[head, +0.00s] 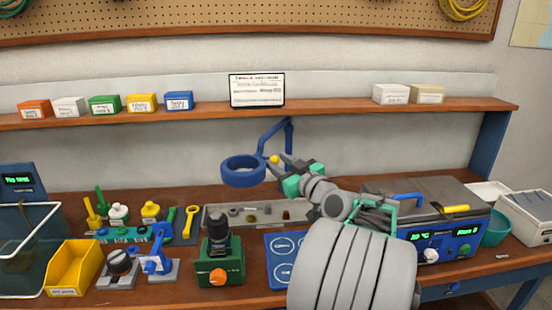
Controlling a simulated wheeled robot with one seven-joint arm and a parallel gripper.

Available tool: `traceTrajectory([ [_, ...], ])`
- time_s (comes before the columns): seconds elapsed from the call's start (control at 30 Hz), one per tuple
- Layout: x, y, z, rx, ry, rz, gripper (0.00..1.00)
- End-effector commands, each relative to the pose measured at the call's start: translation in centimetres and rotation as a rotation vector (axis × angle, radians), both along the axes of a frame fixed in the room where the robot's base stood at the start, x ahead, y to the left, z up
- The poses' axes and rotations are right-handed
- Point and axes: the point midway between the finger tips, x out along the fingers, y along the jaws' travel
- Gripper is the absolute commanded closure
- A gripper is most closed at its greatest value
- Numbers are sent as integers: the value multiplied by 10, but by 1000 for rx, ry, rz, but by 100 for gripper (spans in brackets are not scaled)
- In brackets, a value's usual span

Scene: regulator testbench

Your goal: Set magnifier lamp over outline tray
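The magnifier lamp (243,171) is a thick blue ring on a jointed blue arm, raised over the back of the bench. A small yellow knob (273,160) sits at its right side. My gripper (276,162) reaches in from the right, with its fingertips at the knob and a gap between them. I cannot tell whether they press on it. A blue tray with white round outlines (272,239), which looks like the outline tray, lies at the front middle. My arm hides its right part. The lamp ring is behind this tray and to its left.
A grey parts tray (215,212) lies below the lamp. A black-and-green device (220,262), a yellow bin (72,268) and bottles stand left. A blue instrument (470,243) and teal bowl (496,228) stand right. A shelf (330,107) runs above.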

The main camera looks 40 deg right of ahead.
Motion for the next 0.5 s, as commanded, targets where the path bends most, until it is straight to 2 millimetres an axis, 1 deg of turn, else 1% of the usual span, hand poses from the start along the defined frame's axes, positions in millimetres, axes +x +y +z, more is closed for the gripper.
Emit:
traceTrajectory([
  [0.03,5,0,1,0,1,3,64],
  [0.1,9,0,0,-1,1,2,64],
  [0.33,10,1,0,-1,0,3,65],
  [0.5,10,1,0,-1,0,4,79],
])
